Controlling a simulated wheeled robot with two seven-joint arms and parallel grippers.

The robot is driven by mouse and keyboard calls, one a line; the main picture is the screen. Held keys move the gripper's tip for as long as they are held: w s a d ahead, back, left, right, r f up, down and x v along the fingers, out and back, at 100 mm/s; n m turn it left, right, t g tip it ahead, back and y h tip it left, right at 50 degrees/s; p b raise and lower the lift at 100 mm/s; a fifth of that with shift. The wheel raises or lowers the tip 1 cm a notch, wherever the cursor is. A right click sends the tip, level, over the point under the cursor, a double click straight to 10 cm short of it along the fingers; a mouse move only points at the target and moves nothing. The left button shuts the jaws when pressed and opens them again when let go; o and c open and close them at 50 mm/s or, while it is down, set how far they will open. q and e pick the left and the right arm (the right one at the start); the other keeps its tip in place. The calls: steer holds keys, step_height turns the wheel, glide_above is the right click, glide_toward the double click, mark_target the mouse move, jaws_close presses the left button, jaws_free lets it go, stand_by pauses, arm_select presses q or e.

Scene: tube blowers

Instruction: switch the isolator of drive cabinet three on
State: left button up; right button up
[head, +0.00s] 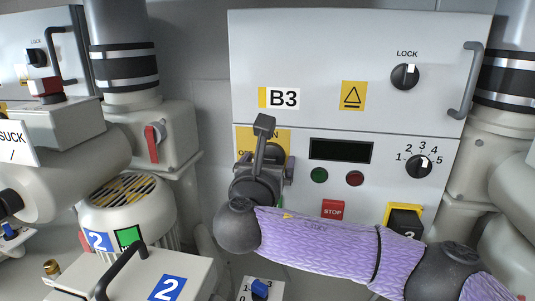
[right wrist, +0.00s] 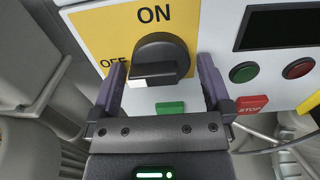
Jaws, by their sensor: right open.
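Drive cabinet three, labelled B3 (head: 330,70), fills the middle of the head view. Its isolator is a black knob (right wrist: 160,52) on a yellow ON/OFF plate (right wrist: 95,22). In the right wrist view the knob's white mark lies at its left end, on the OFF side; ON is printed above. My right gripper (right wrist: 162,66) is open, with one finger on each side of the knob. I cannot tell whether the fingers touch it. In the head view my right gripper (head: 268,163) covers most of the knob and part of the yellow plate (head: 244,134). My left gripper is not in view.
Right of the isolator are a dark display (head: 340,150), a green button (head: 319,175), a red button (head: 355,178), a red STOP label (head: 333,209) and a numbered selector (head: 418,166). A LOCK knob (head: 405,76) and a handle (head: 467,80) are above. Machine two's blower (head: 125,205) stands left.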

steer(key=shift+s+r, duration=0.1)
steer(key=shift+s, duration=0.35)
steer(key=shift+w, duration=0.25)
steer(key=c, duration=1.1)
steer(key=m+b, duration=1)
steer(key=m, duration=0.7)
steer(key=shift+m, duration=0.3)
steer(key=shift+f+m, duration=0.2)
steer(key=shift+m, duration=0.1)
